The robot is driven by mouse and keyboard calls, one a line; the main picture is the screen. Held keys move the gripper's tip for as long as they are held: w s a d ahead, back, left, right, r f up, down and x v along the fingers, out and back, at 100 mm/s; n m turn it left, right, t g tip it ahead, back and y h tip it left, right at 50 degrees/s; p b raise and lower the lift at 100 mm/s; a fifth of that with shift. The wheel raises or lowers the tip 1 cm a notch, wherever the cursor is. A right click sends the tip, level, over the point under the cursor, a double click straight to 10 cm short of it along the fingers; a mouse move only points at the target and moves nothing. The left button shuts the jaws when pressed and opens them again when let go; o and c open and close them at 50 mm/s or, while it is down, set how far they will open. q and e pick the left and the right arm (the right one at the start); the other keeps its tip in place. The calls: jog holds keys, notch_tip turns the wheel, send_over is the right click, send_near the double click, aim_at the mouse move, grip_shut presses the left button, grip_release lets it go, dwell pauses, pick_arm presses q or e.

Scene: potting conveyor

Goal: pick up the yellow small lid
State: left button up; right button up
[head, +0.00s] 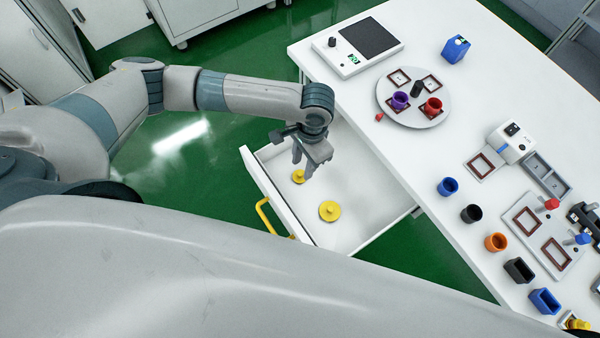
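Two yellow lids lie in the open white drawer. The small yellow lid (298,177) is the farther one, with a knob on top. The larger yellow lid (330,211) lies nearer, to its right. My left gripper (302,167) points down over the drawer, just above and beside the small lid. Its two fingers are apart and nothing shows between them. I cannot tell its exact height above the lid. My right gripper is not in view.
The drawer (364,225) has a yellow handle (268,216) and sits below the white table (408,165). A round tray (440,105) holds a purple and a red cup. Several cups and blocks line the table's near edge. Green floor is clear on the left.

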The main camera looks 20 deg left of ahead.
aim_at(300, 173)
pick_arm(q)
jog(key=shift+s+a+f+p, duration=0.1)
jog(key=shift+a+f+p, duration=0.1)
jog(key=shift+f, duration=0.7)
jog(key=shift+s+a+f+p, duration=0.1)
jog(key=shift+f+p, duration=0.05)
jog(key=shift+f, duration=0.7)
grip_shut()
